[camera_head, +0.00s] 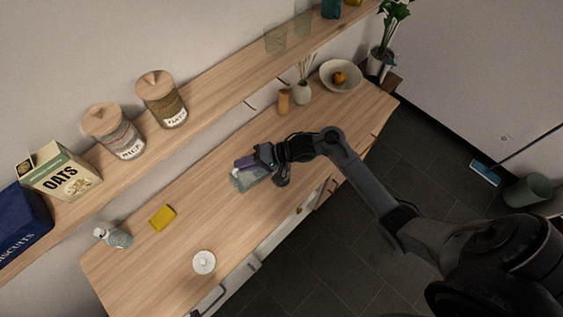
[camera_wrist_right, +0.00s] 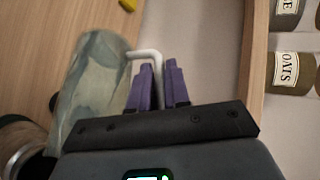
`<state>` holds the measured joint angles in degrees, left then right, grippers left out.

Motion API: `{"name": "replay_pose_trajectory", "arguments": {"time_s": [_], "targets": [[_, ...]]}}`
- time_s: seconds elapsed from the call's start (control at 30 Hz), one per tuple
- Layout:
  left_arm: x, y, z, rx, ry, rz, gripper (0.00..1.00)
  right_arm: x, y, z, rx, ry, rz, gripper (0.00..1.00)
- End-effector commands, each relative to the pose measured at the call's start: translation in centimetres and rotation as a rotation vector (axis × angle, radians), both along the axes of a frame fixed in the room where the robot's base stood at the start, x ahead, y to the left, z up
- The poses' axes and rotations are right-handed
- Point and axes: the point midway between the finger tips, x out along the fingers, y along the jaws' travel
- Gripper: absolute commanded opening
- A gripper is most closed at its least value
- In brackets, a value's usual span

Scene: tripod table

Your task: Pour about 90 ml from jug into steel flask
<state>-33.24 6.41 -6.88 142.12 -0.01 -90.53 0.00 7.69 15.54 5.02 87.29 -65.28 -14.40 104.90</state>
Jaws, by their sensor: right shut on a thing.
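My right gripper (camera_head: 255,163) has purple fingertips, also in the wrist view (camera_wrist_right: 161,82), and is shut on that handle. The jug looks tilted; its liquid level is unclear. A rounded object with a shiny metal rim (camera_wrist_right: 22,158) is cut off at the wrist view's lower left; I cannot tell whether it is the steel flask. My left gripper is out of view.
A yellow sponge (camera_head: 162,217), a capped bottle (camera_head: 118,238) and a white round object (camera_head: 204,262) are on the left counter. An orange-brown cylinder (camera_head: 283,102), a vase (camera_head: 302,93) and a bowl (camera_head: 353,72) stand at the back right. A shelf with jars (camera_head: 165,105) runs behind.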

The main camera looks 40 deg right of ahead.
Motion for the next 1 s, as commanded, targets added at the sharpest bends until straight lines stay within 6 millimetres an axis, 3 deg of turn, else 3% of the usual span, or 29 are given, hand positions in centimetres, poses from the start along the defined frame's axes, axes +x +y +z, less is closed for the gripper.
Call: {"name": "replay_pose_trajectory", "arguments": {"time_s": [1.0], "targets": [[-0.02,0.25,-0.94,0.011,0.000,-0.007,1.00,-0.10,-0.57,0.61,0.054,-0.013,-0.001,0.00]]}}
